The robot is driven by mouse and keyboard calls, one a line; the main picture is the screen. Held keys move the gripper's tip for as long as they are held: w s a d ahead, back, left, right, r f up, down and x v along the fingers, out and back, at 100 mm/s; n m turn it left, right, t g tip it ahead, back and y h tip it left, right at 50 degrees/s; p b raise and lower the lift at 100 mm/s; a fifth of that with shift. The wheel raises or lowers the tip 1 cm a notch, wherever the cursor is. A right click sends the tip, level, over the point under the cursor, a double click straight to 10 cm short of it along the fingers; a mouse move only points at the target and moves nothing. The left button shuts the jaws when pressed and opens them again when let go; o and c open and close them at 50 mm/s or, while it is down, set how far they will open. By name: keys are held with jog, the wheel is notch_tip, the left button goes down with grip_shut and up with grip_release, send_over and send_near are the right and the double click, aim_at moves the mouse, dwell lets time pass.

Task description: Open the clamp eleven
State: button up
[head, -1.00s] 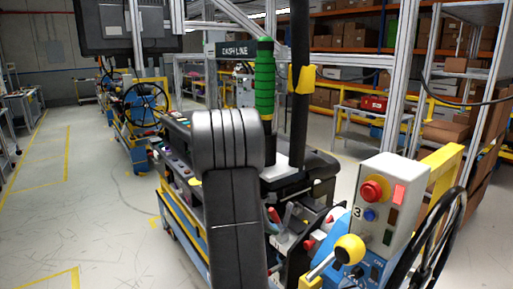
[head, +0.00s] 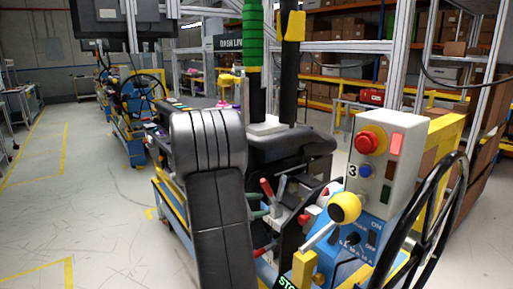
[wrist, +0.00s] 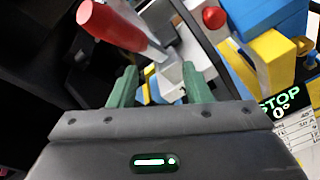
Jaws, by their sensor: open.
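A clamp's red handle (wrist: 112,26) with a pale metal lever lies just beyond my left fingertip in the wrist view. I can read no number on it, so I cannot tell whether it is clamp eleven. In the head view a red handle (head: 267,187) stands tilted among the levers of the workstation. My gripper (wrist: 161,75) has two green fingers spread apart with nothing between them. The handle's lever slopes down toward the gap between the fingertips. I cannot tell whether either finger touches it. My arm hides part of the clamp area in the head view.
A grey control box (head: 384,170) marked 3 stands right of the clamps. It has a red button, and a yellow ball lever (head: 345,207) is in front of it. A black handwheel (head: 425,215) is at the right. A red knob (wrist: 214,18) sits close to the gripper.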

jog(key=shift+s+a+f+t+h+b, duration=0.35)
jog(key=shift+s+a+h+b, duration=0.1)
jog(key=shift+a+b, duration=0.2)
jog(key=shift+s+a+f+t+h+b, duration=0.3)
jog(key=shift+s+a+h+b, duration=0.15)
jog(key=shift+a+b, duration=0.2)
jog(key=shift+s+a+f+t+h+b, duration=0.3)
jog(key=shift+s+a+t+h+b, duration=0.15)
jog(key=shift+a+b, duration=0.2)
jog(key=shift+s+d, duration=0.1)
jog(key=shift+d, duration=0.05)
